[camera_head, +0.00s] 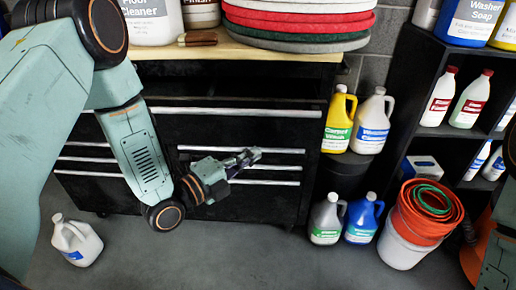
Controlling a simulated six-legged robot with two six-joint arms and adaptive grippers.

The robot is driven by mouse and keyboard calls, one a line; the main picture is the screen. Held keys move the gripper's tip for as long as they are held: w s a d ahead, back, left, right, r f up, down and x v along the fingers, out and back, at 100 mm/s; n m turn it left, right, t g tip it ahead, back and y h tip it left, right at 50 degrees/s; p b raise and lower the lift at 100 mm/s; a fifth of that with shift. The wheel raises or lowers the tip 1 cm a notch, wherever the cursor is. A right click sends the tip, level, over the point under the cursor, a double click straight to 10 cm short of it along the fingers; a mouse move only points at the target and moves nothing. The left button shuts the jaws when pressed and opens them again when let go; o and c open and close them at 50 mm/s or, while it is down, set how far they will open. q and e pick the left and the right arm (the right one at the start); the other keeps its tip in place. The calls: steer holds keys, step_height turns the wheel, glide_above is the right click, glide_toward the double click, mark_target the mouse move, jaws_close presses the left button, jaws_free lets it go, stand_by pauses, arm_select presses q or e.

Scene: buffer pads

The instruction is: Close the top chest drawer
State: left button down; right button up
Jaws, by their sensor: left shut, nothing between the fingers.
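The black tool chest (245,207) stands ahead, with long silver drawer handles across its front. The top drawer (240,112) shows its silver front edge, and a dark gap above it under the wooden top suggests it is pulled out; how far is hard to tell. My left gripper (250,156) is shut and empty. It appears in front of the lower drawer handles, below the top drawer's edge, pointing right; whether it touches a handle is unclear. My left arm hides the left part of the chest. My right gripper is out of view.
Buffer pads (298,28) and bottles sit on the wooden chest top (230,50). Jugs (373,120) stand right of the chest, beside a white bucket with orange hoses (428,210) and a black shelf (430,142). A white jug (77,240) is on the floor, left; floor in front is clear.

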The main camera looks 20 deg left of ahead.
arm_select(q)
steer(key=b, duration=0.2)
glide_toward(288, 126)
steer(key=w+d, duration=0.1)
steer(key=d, duration=0.3)
steer(key=w, duration=0.1)
steer(key=w+b, duration=0.1)
steer(key=shift+w+a+f, duration=0.1)
steer(key=shift+w+a, duration=0.15)
steer(key=shift+w, duration=0.05)
steer(key=shift+w+a, duration=0.2)
steer(key=shift+w, duration=0.45)
steer(key=shift+w, duration=0.1)
